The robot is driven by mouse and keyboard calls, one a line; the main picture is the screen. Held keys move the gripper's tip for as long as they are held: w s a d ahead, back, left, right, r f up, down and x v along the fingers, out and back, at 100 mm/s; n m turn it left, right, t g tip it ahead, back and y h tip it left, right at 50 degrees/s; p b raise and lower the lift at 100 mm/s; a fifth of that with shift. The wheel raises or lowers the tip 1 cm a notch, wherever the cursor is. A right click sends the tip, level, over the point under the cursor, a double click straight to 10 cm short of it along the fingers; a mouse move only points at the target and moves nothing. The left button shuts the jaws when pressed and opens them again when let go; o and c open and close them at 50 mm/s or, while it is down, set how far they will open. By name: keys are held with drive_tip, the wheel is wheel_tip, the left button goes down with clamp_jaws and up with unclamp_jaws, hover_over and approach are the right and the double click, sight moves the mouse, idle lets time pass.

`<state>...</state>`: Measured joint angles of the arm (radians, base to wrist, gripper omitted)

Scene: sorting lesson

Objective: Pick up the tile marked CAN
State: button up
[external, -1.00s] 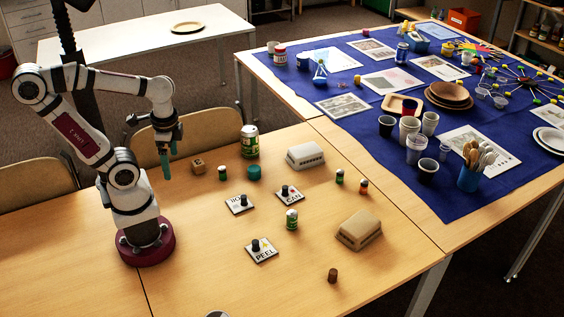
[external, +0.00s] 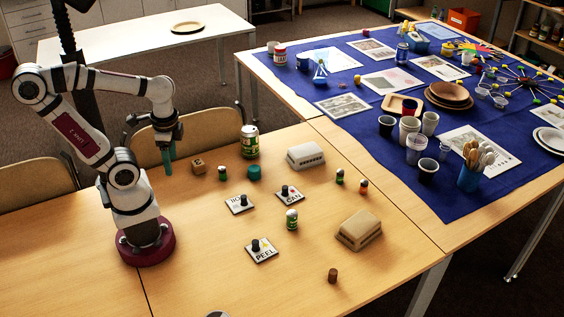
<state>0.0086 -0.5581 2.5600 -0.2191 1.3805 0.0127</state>
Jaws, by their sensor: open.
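The tile marked CAN (external: 294,197) is a small white tile with a dark knob, lying flat on the wooden table; its lettering is small and partly unclear. A second knobbed tile (external: 236,206), its word partly hidden by the knob and seeming to start with BO, lies just left of it. The PEEL tile (external: 264,255) lies nearer the camera. My gripper (external: 168,163), with teal fingers, hangs pointing down above the table's back left part. It is open and empty, well left of the CAN tile and higher.
A small green can (external: 292,220) stands between the CAN and PEEL tiles. A wooden cube (external: 198,167), teal cylinder (external: 254,173), large green can (external: 250,142) and pale carton (external: 305,157) stand behind. Another carton (external: 358,231) is at right.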

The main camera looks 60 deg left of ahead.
drive_tip(key=d+f+n+g+h, duration=0.2)
drive_tip(key=d+n+h, duration=0.2)
drive_tip(key=n, duration=0.1)
drive_tip(key=n+t+h, duration=0.7)
drive_tip(key=n+t, duration=0.5)
drive_tip(key=n, duration=1.6)
hover_over(281, 194)
drive_tip(key=s+a, duration=0.9)
drive_tip(key=s, duration=0.3)
wheel_tip(281, 194, down, 13)
drive_tip(key=shift+n+t+y, duration=0.3)
drive_tip(key=shift+n+y, duration=0.1)
drive_tip(key=shift+n, duration=0.1)
drive_tip(key=x, duration=1.5)
drive_tip(key=shift+w+a, duration=0.1)
drive_tip(key=shift+w, duration=0.25)
drive_tip(key=shift+w+d+f, duration=0.15)
drive_tip(key=shift+w+d, duration=0.05)
drive_tip(key=shift+w, duration=0.1)
clamp_jaws()
